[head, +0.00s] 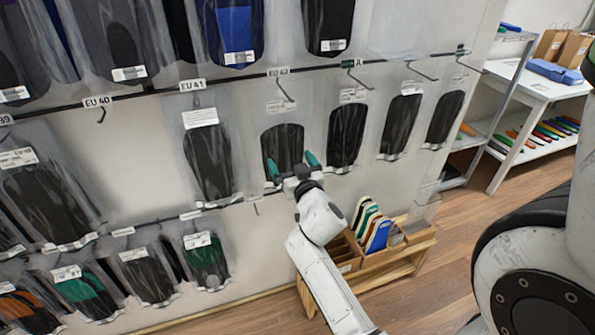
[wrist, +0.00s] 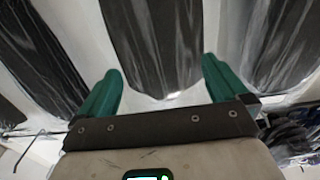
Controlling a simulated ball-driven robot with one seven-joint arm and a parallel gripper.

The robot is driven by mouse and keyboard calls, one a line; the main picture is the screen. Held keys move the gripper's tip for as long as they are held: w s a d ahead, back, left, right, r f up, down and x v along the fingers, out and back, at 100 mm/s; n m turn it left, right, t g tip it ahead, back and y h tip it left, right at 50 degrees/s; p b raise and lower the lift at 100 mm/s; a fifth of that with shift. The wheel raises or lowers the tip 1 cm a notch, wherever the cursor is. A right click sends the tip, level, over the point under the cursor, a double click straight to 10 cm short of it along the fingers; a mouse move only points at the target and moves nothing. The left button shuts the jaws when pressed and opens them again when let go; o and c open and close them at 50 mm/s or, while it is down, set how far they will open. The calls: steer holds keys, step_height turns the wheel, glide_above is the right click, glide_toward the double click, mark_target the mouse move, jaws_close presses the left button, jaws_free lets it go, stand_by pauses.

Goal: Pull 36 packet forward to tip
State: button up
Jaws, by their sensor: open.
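My gripper (head: 292,162) has two green fingers, spread apart and empty. It is at the lower part of a clear packet holding a dark insole (head: 283,143), which hangs in the middle row of the wall rack. In the wrist view, my gripper (wrist: 162,66) has a dark insole packet (wrist: 152,40) between and beyond its fingers. I cannot tell whether the fingers touch the packet. Its label (head: 281,106) is too small to read, so I cannot tell which packet is the 36 one.
A similar packet (head: 208,160) hangs to the left, and another (head: 346,132) close on the right. More hang beyond and below. A wooden box (head: 395,250) of coloured insoles stands low at the right. A white table (head: 540,85) is at the far right. Open floor lies between.

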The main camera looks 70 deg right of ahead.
mark_target(286, 152)
steer(key=shift+x, duration=1.9)
steer(key=c, duration=0.9)
steer(key=shift+c, duration=0.2)
